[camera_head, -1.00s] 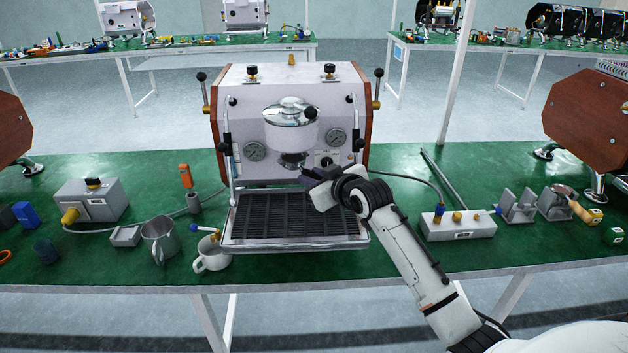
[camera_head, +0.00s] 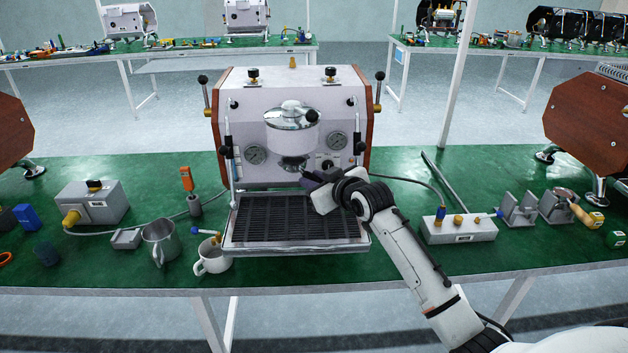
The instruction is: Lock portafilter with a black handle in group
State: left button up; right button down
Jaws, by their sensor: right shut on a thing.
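The espresso machine (camera_head: 250,110) stands on the green table with its front towards me. Its group (camera_head: 292,148) juts out at the middle of the front, under a round chromed cap. My right gripper (camera_head: 312,182) is shut just below and to the right of the group, above the drip tray (camera_head: 262,240). The portafilter is mostly hidden by the gripper and wrist. A small dark part shows at the fingertips, apparently its handle. I cannot tell whether the portafilter sits in the group. My left gripper is not in view.
A metal pitcher (camera_head: 160,242) and a white cup (camera_head: 212,256) stand left of the drip tray. A grey box (camera_head: 92,203) is further left. A grey block with knobs (camera_head: 458,229) and metal holders (camera_head: 518,209) are on the right.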

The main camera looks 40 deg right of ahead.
jog(key=shift+r, duration=2.05)
dwell(1.9)
jog(key=w+a+m+g+h+b, duration=0.2)
jog(key=a+m+g+h+b, duration=0.1)
jog(key=a+m+h+b, duration=0.2)
jog(key=a+m+h, duration=0.1)
jog(key=m+h, duration=0.1)
jog(key=h, duration=0.1)
jog(key=shift+w+a+m+g+b, duration=0.15)
jog(key=shift+w+m+g+b, duration=0.15)
jog(key=shift+w+g+b, duration=0.1)
jog(key=c, duration=1.6)
grip_release()
jog(key=shift+s+r+p, duration=0.1)
jog(key=shift+r+p, duration=0.05)
jog(key=shift+p, duration=0.2)
jog(key=shift+o, duration=1)
jog(key=v, duration=1)
jog(key=shift+s+b, duration=0.15)
jog(key=shift+b, duration=0.3)
